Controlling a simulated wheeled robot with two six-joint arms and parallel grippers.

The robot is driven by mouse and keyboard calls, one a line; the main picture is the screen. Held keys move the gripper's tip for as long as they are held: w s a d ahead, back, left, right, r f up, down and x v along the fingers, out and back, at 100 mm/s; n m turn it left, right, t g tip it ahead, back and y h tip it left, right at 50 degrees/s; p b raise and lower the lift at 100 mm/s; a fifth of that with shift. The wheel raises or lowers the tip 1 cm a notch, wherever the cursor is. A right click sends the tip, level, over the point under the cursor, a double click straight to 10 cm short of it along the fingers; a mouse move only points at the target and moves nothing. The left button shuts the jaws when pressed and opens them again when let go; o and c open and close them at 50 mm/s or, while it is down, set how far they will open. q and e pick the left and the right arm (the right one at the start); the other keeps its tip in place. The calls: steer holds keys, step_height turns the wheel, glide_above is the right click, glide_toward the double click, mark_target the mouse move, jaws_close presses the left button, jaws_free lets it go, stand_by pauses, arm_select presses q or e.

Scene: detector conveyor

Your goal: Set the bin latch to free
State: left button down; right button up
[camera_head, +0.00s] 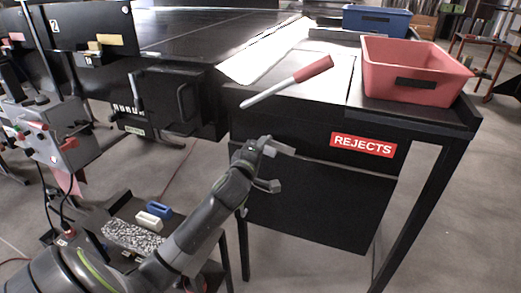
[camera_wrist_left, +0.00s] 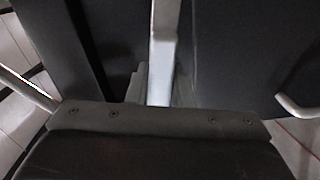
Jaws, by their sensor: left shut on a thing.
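A black reject bin front (camera_head: 310,205) hangs below the red REJECTS label (camera_head: 363,145). My left gripper (camera_head: 264,148) is at its upper left edge, shut on a short pale bar that looks like the bin latch (camera_head: 284,149). The bar sticks out to the right of the jaws, slightly tilted. In the left wrist view, a pale upright bar (camera_wrist_left: 163,45) runs down the middle to the dark gripper body, against dark panels. The contact is hidden, and I cannot read the latch's setting. My right gripper is not in view.
A red bin (camera_head: 412,70) and a blue bin (camera_head: 376,20) stand on the table top. A red-and-white baton-like object (camera_head: 290,80) projects above the reject bin. A white and a blue block (camera_head: 158,210) lie on the low stand at left. Open floor lies to the right.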

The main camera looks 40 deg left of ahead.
arm_select(q)
steer(key=shift+f+n, duration=0.2)
steer(key=shift+n, duration=1)
steer(key=c, duration=1.3)
jaws_free()
steer(key=b+v, duration=0.1)
steer(key=v, duration=1.6)
steer(key=shift+s+d+r+b, duration=0.1)
steer(key=shift+s+d+b, duration=0.1)
steer(key=shift+b, duration=0.15)
